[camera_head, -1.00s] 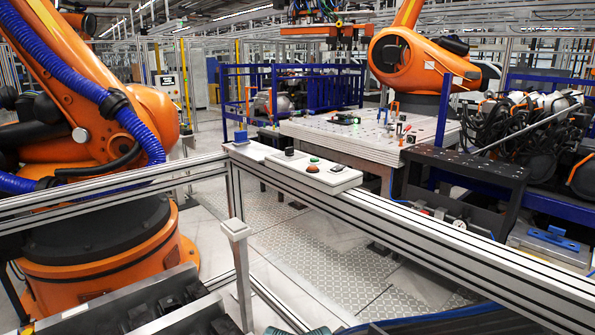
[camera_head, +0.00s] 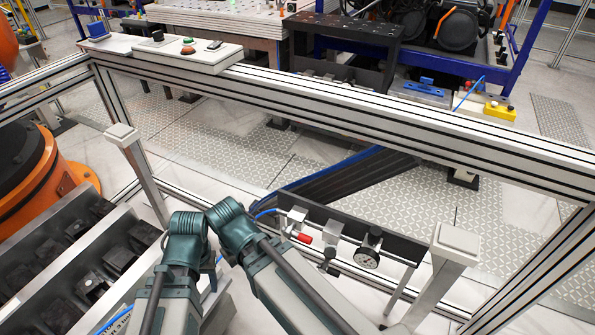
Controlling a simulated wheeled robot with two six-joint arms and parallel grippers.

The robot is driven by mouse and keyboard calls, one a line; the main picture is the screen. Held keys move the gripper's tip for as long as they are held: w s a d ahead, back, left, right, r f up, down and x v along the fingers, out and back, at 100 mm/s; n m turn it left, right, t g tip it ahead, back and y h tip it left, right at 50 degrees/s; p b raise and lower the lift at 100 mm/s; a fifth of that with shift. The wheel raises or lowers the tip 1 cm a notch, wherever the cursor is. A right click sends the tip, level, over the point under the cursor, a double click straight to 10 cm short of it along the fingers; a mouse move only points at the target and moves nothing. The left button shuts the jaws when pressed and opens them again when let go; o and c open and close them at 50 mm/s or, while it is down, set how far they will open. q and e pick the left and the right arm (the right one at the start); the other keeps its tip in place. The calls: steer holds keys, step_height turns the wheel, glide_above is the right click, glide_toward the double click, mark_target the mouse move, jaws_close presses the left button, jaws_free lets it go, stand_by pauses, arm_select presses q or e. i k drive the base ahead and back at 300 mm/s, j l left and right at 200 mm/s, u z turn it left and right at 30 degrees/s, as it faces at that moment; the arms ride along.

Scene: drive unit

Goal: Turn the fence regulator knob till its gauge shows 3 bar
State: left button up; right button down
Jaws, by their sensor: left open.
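The fence regulator unit sits on a dark rail at lower centre, with a round white gauge (camera_head: 367,257) facing me; its needle is too small to read. A small black knob (camera_head: 327,256) shows just left of the gauge. A red-handled valve (camera_head: 301,237) sits further left on the same rail. My two arms reach up from the bottom edge, and their teal joints stand left of the rail, apart from the gauge and knob. My left gripper is open, but its fingertips are hard to make out among the arm parts. My right gripper is not visible.
The aluminium fence rail (camera_head: 330,98) crosses above the regulator, with a button panel (camera_head: 188,50) on it. A capped post (camera_head: 455,243) stands right of the gauge. Blue hose (camera_head: 264,212) runs to the valve. Dark trays (camera_head: 85,250) lie at left.

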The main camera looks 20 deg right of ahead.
mark_target(374, 237)
steer(key=z, duration=1.55)
